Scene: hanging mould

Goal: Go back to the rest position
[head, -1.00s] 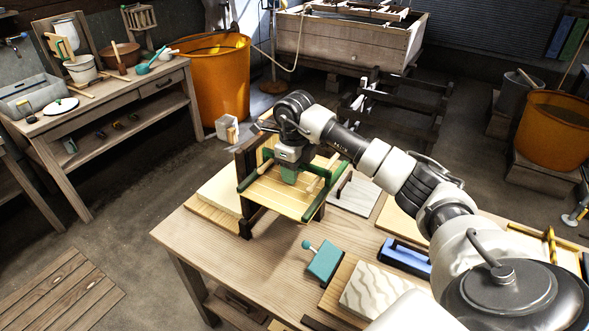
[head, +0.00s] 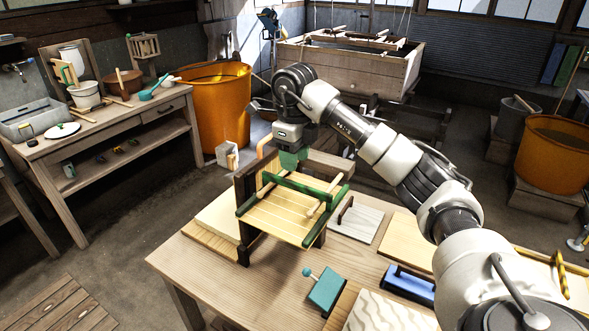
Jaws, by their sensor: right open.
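The mould (head: 284,217), a pale slatted screen with green side bars and wooden rods, sits tilted on a dark wooden stand (head: 244,185) on the workbench. My right gripper (head: 291,160) is open and empty, with its green fingers pointing down. It appears just above and behind the mould's upper green bar, and seems apart from it. The exact gap is hard to tell. My right arm reaches in from the lower right, over the bench. My left gripper is not in the head view.
An orange barrel (head: 217,110) stands behind left. A wooden vat (head: 345,66) stands at the back. The floor at left is mostly clear.

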